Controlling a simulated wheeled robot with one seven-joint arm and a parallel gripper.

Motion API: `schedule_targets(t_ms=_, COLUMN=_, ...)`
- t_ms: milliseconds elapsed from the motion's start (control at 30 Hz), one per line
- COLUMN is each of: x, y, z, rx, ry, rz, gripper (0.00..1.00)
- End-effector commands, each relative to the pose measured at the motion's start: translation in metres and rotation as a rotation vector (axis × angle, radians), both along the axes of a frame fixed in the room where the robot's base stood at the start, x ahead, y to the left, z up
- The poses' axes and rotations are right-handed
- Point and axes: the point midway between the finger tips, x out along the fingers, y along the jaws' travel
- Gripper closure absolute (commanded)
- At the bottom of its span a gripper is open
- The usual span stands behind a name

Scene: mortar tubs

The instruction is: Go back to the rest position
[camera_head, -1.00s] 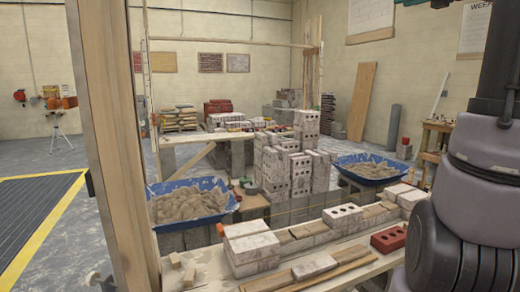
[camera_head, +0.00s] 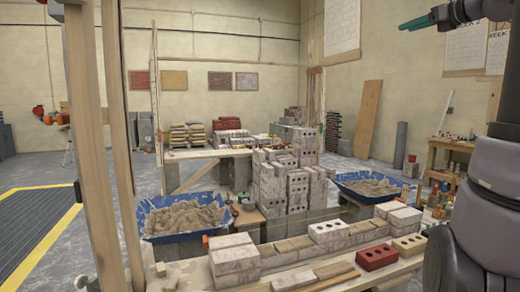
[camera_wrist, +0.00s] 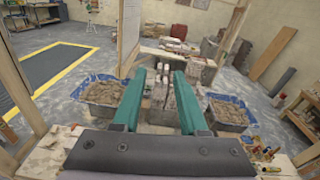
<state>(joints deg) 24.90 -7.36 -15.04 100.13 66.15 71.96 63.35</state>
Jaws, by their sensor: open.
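My gripper (camera_wrist: 158,98) has two green fingers, which stand apart with nothing between them in the wrist view. In the head view my gripper (camera_head: 418,22) shows in part at the top right, raised high above the bench and pointing left. The left blue mortar tub (camera_head: 150,238) and the right blue mortar tub (camera_head: 345,194) each hold a heap of grey-brown mortar. In the wrist view the left tub (camera_wrist: 83,98) lies left of the fingers and the right tub (camera_wrist: 246,122) lies to their right. My gripper touches neither tub.
A wooden bench (camera_head: 410,262) in front carries pale bricks (camera_head: 233,262), wood strips and a red brick (camera_head: 377,257). A tall stack of grey bricks (camera_head: 298,186) stands between the tubs. Timber posts (camera_head: 92,150) rise at the left. Floor beyond them is open.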

Motion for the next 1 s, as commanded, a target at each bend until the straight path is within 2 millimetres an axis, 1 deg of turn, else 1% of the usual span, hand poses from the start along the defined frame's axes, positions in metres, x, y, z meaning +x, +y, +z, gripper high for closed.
schedule_targets(t_ms=167, x=-0.007, y=0.023, z=-0.017, rx=-0.103, ry=0.019, rz=0.034, gripper=0.58)
schedule_targets(t_ms=267, x=-0.014, y=0.041, z=-0.030, rx=-0.186, ry=0.031, rz=0.064, gripper=0.58)
schedule_targets(t_ms=367, x=-0.023, y=0.062, z=-0.047, rx=-0.296, ry=0.044, rz=0.107, gripper=0.58)
schedule_targets(t_ms=467, x=-0.037, y=0.086, z=-0.068, rx=-0.434, ry=0.054, rz=0.162, gripper=0.58)
schedule_targets(t_ms=567, x=-0.056, y=0.116, z=-0.096, rx=-0.614, ry=0.056, rz=0.244, gripper=0.58)
schedule_targets(t_ms=667, x=-0.086, y=0.150, z=-0.135, rx=-0.868, ry=0.042, rz=0.367, gripper=0.58)
schedule_targets(t_ms=700, x=-0.102, y=0.164, z=-0.153, rx=-0.990, ry=0.028, rz=0.431, gripper=0.58)
schedule_targets(t_ms=767, x=-0.127, y=0.181, z=-0.182, rx=-1.184, ry=-0.004, rz=0.535, gripper=0.58)
schedule_targets(t_ms=800, x=-0.144, y=0.191, z=-0.201, rx=-1.314, ry=-0.031, rz=0.607, gripper=0.58)
schedule_targets(t_ms=867, x=-0.168, y=0.200, z=-0.227, rx=-1.506, ry=-0.081, rz=0.716, gripper=0.58)
schedule_targets(t_ms=900, x=-0.182, y=0.205, z=-0.243, rx=-1.627, ry=-0.118, rz=0.787, gripper=0.58)
schedule_targets(t_ms=1000, x=-0.212, y=0.209, z=-0.276, rx=-1.889, ry=-0.212, rz=0.946, gripper=0.58)
